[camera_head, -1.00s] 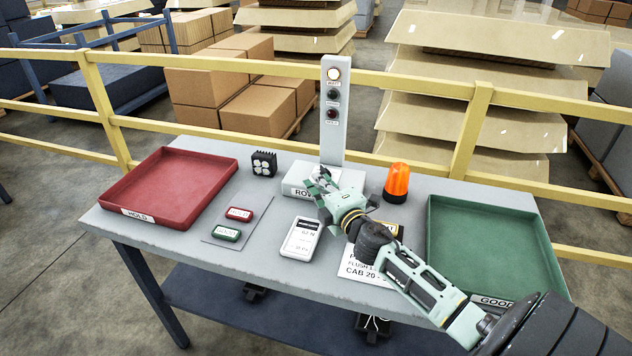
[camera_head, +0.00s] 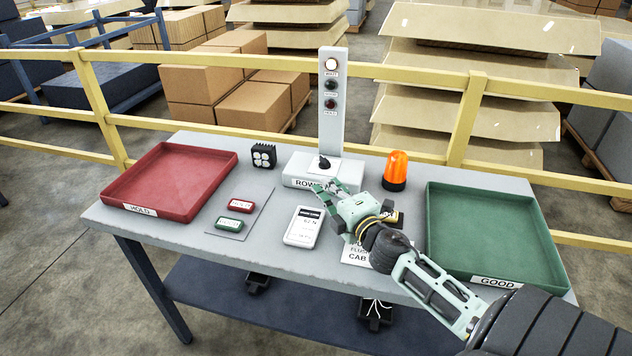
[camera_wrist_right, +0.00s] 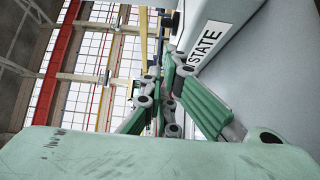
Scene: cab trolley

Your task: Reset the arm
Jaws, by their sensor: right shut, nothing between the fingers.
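My right gripper (camera_head: 327,190) is shut and empty. It is above the table just in front of the white box (camera_head: 300,171) with the black knob (camera_head: 324,162). Its arm comes in from the lower right. My left gripper is not in view.
The grey table holds a red HOLD tray (camera_head: 125,196), a green GOOD tray (camera_head: 497,281), an orange beacon (camera_head: 396,170), a black lamp (camera_head: 264,157), a white handheld meter (camera_head: 303,227) and a partly covered paper (camera_head: 357,255). A signal post (camera_head: 332,110) rises behind. A yellow railing (camera_head: 425,88) runs behind the table.

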